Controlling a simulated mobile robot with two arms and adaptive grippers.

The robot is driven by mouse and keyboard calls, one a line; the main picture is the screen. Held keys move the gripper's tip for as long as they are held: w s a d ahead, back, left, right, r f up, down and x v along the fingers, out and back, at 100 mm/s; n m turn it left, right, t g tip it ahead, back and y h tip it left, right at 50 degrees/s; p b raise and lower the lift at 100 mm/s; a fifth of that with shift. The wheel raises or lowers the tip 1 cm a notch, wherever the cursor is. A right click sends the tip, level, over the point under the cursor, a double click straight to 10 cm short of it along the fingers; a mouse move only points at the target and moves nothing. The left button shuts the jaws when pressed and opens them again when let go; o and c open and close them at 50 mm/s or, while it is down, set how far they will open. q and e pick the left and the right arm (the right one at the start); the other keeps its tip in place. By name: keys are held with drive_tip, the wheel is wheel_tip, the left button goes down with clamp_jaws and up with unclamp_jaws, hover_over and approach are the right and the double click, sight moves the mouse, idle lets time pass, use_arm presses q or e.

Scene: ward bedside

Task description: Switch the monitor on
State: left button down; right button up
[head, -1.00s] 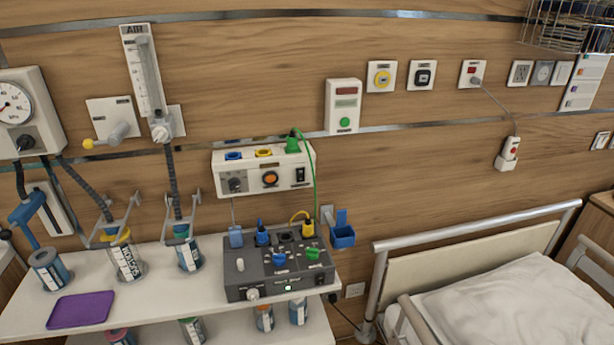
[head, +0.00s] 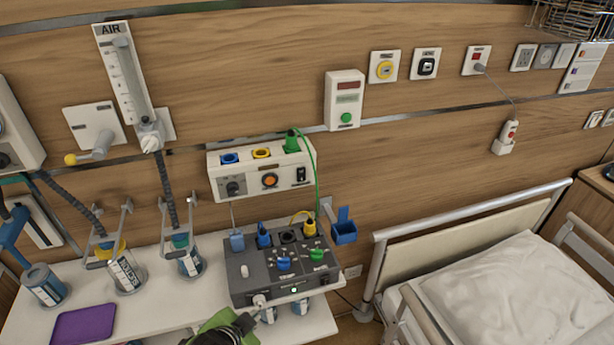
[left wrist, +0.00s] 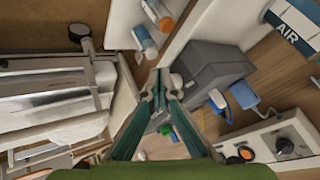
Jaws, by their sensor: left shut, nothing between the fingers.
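A white wall box (head: 260,171) carries a dark knob (head: 233,187), an orange button (head: 269,180) and a black rocker switch (head: 300,175). Below it, a dark grey unit (head: 240,285) stands on the shelf with blue and green knobs and a lit green lamp (head: 294,290). I cannot tell which one is the monitor. My left gripper (head: 242,326) shows partly at the bottom edge, in front of the grey unit. In the left wrist view its teal fingers (left wrist: 161,88) are shut and empty, with the grey unit (left wrist: 210,70) and wall box (left wrist: 268,145) beyond. My right gripper is not in view.
The white shelf (head: 150,300) holds a purple tray (head: 84,324) and several canisters. A blue holder (head: 344,226) hangs right of the grey unit. A green cable loops from the wall box. A bed (head: 500,285) stands at right.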

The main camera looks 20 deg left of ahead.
use_arm(q)
drive_tip(key=w+r+m+t, duration=0.1)
drive_tip(key=w+r, duration=0.2)
drive_tip(key=w+r+m+t, duration=0.2)
drive_tip(key=w+r, duration=0.1)
drive_tip(key=r, duration=0.1)
drive_tip(key=w+r+m+t, duration=0.1)
drive_tip(key=w+r+m, duration=0.1)
drive_tip(key=w+r, duration=0.1)
drive_tip(key=shift+w+a+r+t+h, duration=0.1)
drive_tip(key=shift+w+r+t+h, duration=0.05)
drive_tip(key=shift+r+t+h, duration=0.2)
drive_tip(key=w+d+r+m+t+h, duration=0.3)
drive_tip(key=w+r+m, duration=0.2)
drive_tip(key=r+m, duration=0.3)
drive_tip(key=shift+d+r+t+h, duration=0.2)
drive_tip(key=shift+r+t+h, duration=0.15)
drive_tip(key=shift+w, duration=0.15)
drive_tip(key=p, duration=0.5)
approach(306, 179)
drive_tip(key=w+d, duration=0.2)
drive_tip(key=w, duration=0.2)
drive_tip(key=shift+w+a+f, duration=0.15)
drive_tip(key=shift+w+a, duration=0.05)
drive_tip(key=shift+w, duration=0.2)
drive_tip(key=shift+w+a+f, duration=0.15)
drive_tip(key=shift+w+a, duration=0.05)
drive_tip(key=shift+w, duration=0.2)
